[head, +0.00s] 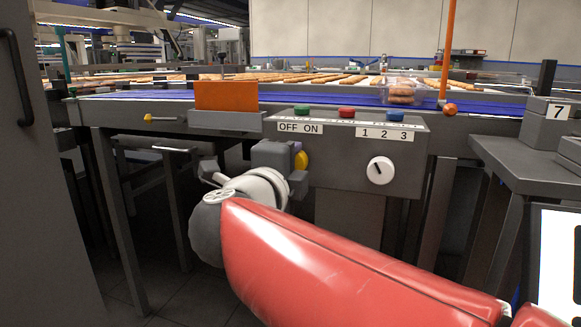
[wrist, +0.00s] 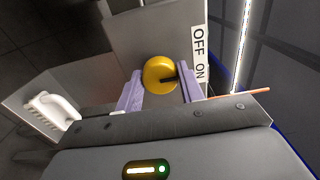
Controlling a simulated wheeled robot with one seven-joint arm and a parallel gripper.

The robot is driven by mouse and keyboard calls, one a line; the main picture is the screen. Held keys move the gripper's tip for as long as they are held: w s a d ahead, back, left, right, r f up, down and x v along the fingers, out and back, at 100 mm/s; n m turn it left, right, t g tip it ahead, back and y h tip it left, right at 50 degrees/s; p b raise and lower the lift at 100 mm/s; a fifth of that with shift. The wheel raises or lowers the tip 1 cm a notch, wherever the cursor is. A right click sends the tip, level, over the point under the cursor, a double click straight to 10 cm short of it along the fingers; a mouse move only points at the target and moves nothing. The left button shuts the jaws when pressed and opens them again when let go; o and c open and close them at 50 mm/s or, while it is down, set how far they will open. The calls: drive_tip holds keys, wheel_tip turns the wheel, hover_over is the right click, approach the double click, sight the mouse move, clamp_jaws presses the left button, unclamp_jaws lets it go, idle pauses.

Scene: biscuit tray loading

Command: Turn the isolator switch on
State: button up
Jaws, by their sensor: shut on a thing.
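The isolator switch is a round yellow knob (wrist: 159,72) on the grey panel, beside the OFF ON label (wrist: 199,55). My gripper (wrist: 161,77) is shut on it, with one purple finger on either side. A dark mark on the knob points right in the wrist view, towards the label; I cannot tell surely whether at OFF or ON. In the head view the yellow knob (head: 302,160) shows only partly beside my gripper (head: 298,157), below the OFF ON label (head: 299,128).
The control box (head: 335,178) also carries green (head: 302,110), red (head: 347,112) and blue (head: 394,116) buttons and a white dial (head: 380,170) under a 1 2 3 label (head: 385,134). The blue conveyor (head: 340,98) with biscuits runs behind. A grey stand (head: 530,155) is at right.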

idle(0.4)
drive_tip(key=o, duration=1)
drive_tip(key=p+v, duration=0.1)
drive_tip(key=v, duration=0.6)
drive_tip(key=shift+s, duration=0.4)
drive_tip(key=shift+a, duration=0.1)
